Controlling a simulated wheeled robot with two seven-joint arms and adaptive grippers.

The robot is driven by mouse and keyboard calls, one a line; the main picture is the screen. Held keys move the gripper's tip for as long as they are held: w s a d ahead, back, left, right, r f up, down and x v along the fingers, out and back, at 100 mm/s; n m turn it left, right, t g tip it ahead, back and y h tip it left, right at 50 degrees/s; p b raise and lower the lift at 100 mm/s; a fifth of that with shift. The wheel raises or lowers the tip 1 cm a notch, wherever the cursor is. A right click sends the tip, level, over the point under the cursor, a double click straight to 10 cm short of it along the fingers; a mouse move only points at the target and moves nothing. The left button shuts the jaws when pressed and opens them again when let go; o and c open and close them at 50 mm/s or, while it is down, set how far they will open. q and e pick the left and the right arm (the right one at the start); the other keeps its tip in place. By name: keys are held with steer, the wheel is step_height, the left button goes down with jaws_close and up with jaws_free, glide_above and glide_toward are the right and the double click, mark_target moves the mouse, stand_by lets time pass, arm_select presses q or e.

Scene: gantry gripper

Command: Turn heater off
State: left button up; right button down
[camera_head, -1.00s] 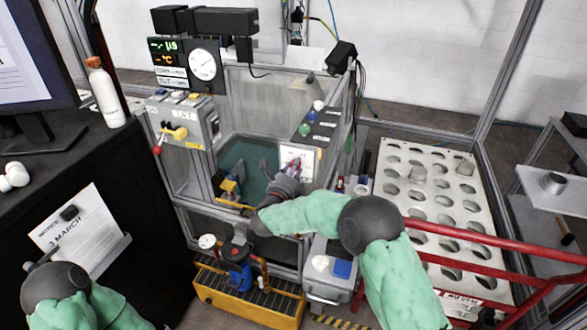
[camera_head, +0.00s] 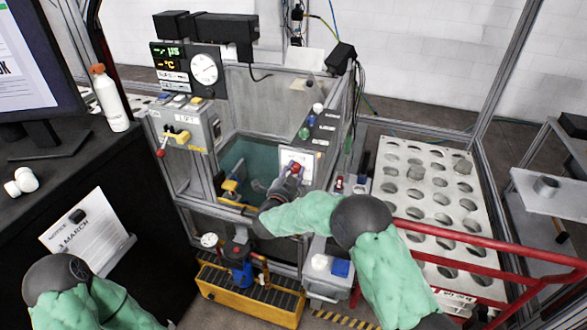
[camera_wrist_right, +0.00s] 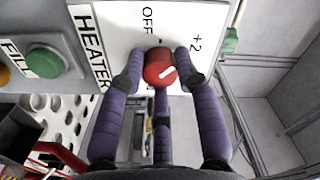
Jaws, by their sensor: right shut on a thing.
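The heater panel (camera_wrist_right: 115,40) is a white plate marked "HEATER", "OFF" and "+2" in the right wrist view. It also shows in the head view (camera_head: 306,160) on the tank's right side. Its red round knob (camera_wrist_right: 160,68) has a white pointer mark. My right gripper (camera_wrist_right: 160,72) is shut on the red knob, with its purple fingers around it. In the head view the right gripper (camera_head: 288,178) reaches over the tank to the red knob (camera_head: 296,168). My left arm is at the lower left, its gripper out of the picture.
A green FILL button (camera_wrist_right: 44,62) is beside the panel. A tank of teal water (camera_head: 252,160) lies behind my right gripper. A red rail (camera_head: 490,243) and perforated white plate (camera_head: 430,190) are to the right.

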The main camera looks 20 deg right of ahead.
steer(key=n+p, duration=0.2)
steer(key=n, duration=0.2)
steer(key=shift+d+n, duration=0.1)
steer(key=shift+n, duration=0.2)
steer(key=n+p, duration=0.2)
steer(key=n, duration=0.2)
steer(key=shift+p, duration=0.3)
steer(key=c, duration=0.9)
jaws_free()
steer(key=shift+n, duration=0.3)
steer(key=v, duration=1.2)
